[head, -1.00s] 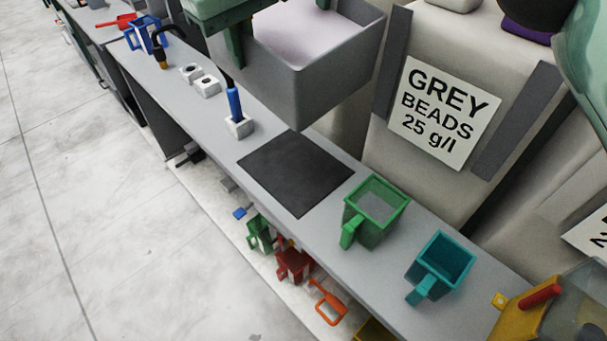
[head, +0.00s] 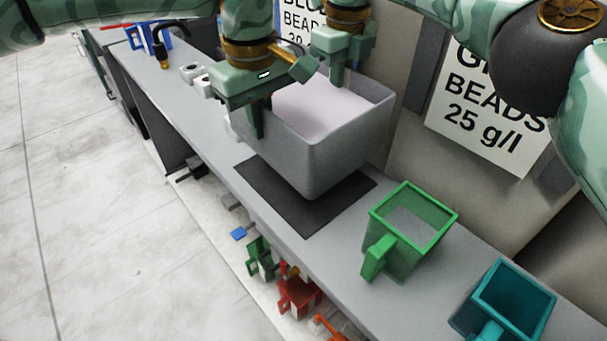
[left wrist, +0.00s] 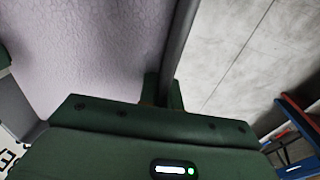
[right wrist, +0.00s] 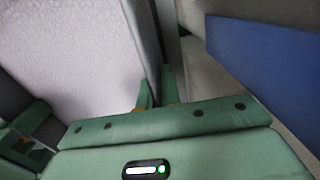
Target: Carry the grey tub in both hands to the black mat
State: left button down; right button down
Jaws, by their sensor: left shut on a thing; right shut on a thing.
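The grey tub (head: 345,157), filled with pale lilac material (head: 315,108), is over the black mat (head: 268,197), covering its middle and back. I cannot tell whether its base touches the mat or hovers slightly above. My left gripper (head: 257,122) is shut on the tub's near left wall; the left wrist view shows the rim (left wrist: 181,45) between its fingers (left wrist: 162,92). My right gripper (head: 337,75) is shut on the far wall, its fingertips partly hidden in the head view. The right wrist view shows the tub wall (right wrist: 148,40) at its fingers (right wrist: 160,92).
A green jug (head: 405,255) stands on the grey bench just right of the mat, with a teal jug (head: 510,300) beyond it. White blocks (head: 190,72) stand to the left. Coloured items (head: 297,297) lie below the front edge.

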aim_at(336, 119)
pick_arm(q)
jog(key=shift+s+r, duration=0.15)
pick_arm(e)
jog(key=shift+s+a+r, duration=0.1)
jog(key=shift+s+r, duration=0.05)
jog(key=shift+r, duration=0.05)
jog(key=shift+f, duration=0.1)
